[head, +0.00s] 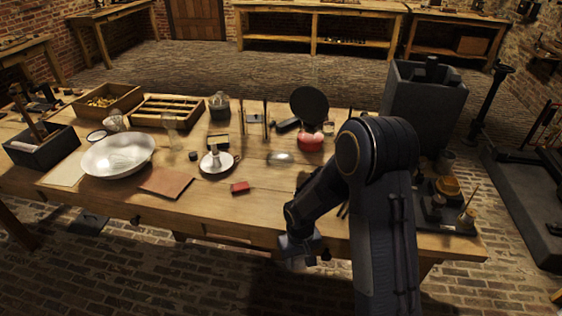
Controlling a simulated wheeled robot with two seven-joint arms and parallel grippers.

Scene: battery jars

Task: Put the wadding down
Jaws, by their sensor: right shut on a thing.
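My right arm comes in at the right of the head view and reaches down in front of the table's front edge. My right gripper (298,257) is low, off the near side of the table, and is shut on a small pale thing, which I take to be the wadding. It is mostly hidden by the jaws and too small to make out clearly. The wooden table (270,213) is behind and above the gripper. My left gripper is not in view.
On the table are a white bowl (118,155), a brown square pad (166,182), a small red block (240,188), a white dish (232,163) and a red pot (311,144). A dark bin (424,105) stands at the right. The front middle of the tabletop is bare.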

